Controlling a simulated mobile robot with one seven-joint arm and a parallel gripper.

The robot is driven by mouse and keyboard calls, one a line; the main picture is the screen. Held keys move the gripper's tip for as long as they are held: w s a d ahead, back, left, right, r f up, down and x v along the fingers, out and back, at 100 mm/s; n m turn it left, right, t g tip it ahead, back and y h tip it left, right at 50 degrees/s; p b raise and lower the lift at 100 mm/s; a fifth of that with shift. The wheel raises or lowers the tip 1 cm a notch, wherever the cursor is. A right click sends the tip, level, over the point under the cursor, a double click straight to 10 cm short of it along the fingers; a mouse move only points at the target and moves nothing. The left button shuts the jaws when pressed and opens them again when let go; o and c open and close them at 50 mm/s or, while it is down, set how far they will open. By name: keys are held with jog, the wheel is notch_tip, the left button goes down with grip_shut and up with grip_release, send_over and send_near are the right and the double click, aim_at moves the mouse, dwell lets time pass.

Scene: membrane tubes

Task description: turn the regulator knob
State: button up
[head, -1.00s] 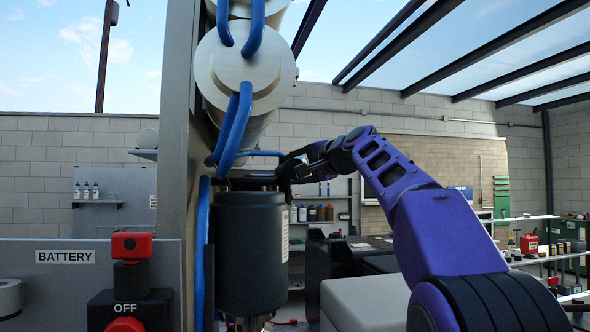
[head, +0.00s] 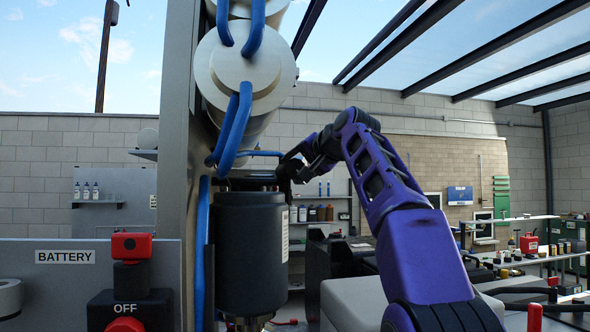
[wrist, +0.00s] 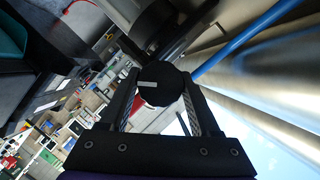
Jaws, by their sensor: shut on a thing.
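The regulator knob (wrist: 160,85) is a round black knob with a white pointer mark, seen face-on in the wrist view. My gripper (wrist: 162,98) is shut on it, with one finger on each side. In the head view my gripper (head: 285,170) is at the end of the purple arm, just above and right of the black cylinder. There the knob is hidden or too small to make out.
A black cylinder (head: 250,250) hangs below the gripper, with white membrane tubes (head: 243,65) and blue hoses (head: 232,125) above it. A metal post (head: 182,150) stands to the left. A battery switch panel (head: 60,285) is at lower left.

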jog(key=shift+f, duration=0.1)
dwell(0.7)
jog(key=o, duration=1.4)
jog(key=shift+c, duration=0.2)
jog(key=b+v, duration=0.5)
jog(key=v, duration=1.2)
jog(key=shift+d+r, duration=0.15)
jog(key=shift+r, duration=0.1)
jog(key=shift+s, duration=0.1)
